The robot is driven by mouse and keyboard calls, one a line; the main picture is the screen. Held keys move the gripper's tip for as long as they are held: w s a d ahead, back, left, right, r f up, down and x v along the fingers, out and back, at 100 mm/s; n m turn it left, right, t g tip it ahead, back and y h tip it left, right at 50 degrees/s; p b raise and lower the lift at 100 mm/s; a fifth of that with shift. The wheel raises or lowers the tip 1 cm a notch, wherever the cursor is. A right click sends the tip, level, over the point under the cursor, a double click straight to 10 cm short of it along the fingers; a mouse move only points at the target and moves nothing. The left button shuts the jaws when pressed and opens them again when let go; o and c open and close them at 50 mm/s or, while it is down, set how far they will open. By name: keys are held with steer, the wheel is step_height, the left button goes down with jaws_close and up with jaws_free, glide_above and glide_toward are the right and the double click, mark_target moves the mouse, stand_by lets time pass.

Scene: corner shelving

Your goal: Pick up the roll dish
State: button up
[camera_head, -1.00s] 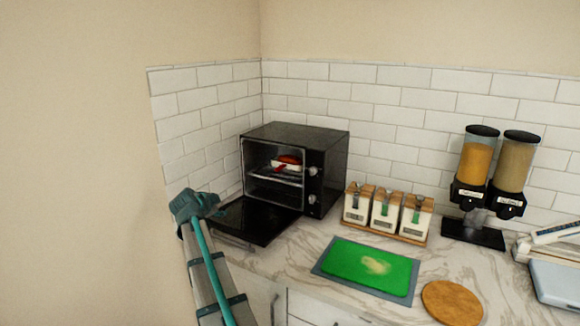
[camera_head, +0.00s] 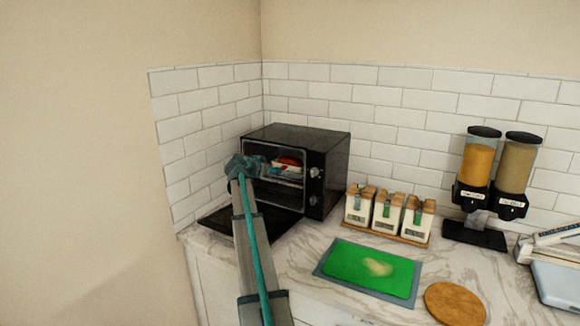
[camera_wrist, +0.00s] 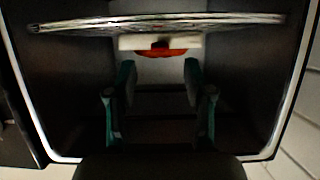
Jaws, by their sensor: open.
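The roll dish (camera_head: 291,169), white with a reddish-orange filling, sits on the wire rack inside the open black toaster oven (camera_head: 328,165). The wrist view appears upside down, and there the dish (camera_wrist: 133,42) shows beside the rack (camera_wrist: 90,24), with its red part below the white. My gripper (camera_head: 269,168) is at the oven's opening, just left of the dish in the head view. In the wrist view its two teal fingers (camera_wrist: 159,72) are open and empty, with the dish ahead between their directions. The fingers partly hide the dish's left side in the head view.
The oven door (camera_head: 215,222) is folded down over the counter under my arm. The oven's frame surrounds the opening closely. Right of it stand three jars (camera_head: 388,213), a green cutting board (camera_head: 368,269), a round wooden board (camera_head: 455,303) and two dispensers (camera_head: 492,175).

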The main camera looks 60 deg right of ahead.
mark_target(287, 167)
steer(key=p+x, duration=0.2)
steer(key=x, duration=0.4)
steer(key=shift+d+r, duration=0.1)
steer(key=shift+d+f, duration=0.25)
steer(key=shift+r, duration=0.1)
jaws_close()
